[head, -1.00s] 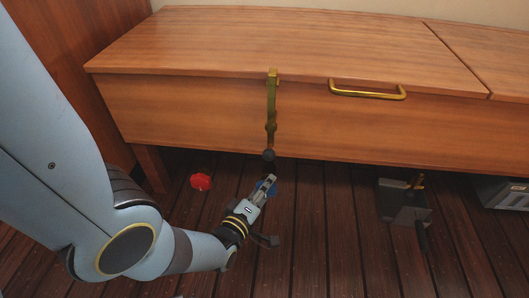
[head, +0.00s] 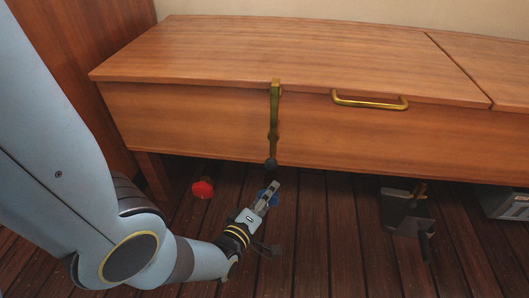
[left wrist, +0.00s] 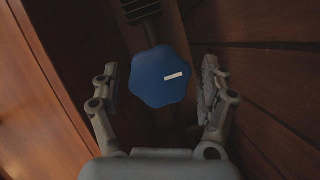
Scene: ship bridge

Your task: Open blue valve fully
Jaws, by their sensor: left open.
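The blue valve (left wrist: 160,76) is a lobed blue knob with a white mark, centred between the fingers in the left wrist view. In the head view the blue valve (head: 268,193) shows low under the wooden bench, partly hidden behind my left gripper (head: 266,197). In the left wrist view my left gripper (left wrist: 159,95) is open, with one finger on each side of the knob and a gap to both. How deep the fingers sit around the knob I cannot tell. My right gripper is not in view.
A red knob (head: 202,188) sits left of the blue one. The wooden bench (head: 190,120) overhangs both, with a brass latch (head: 274,120) above the blue knob and a brass handle (head: 369,102). A dark box-like object (head: 402,212) stands right. The plank floor (head: 330,250) between is clear.

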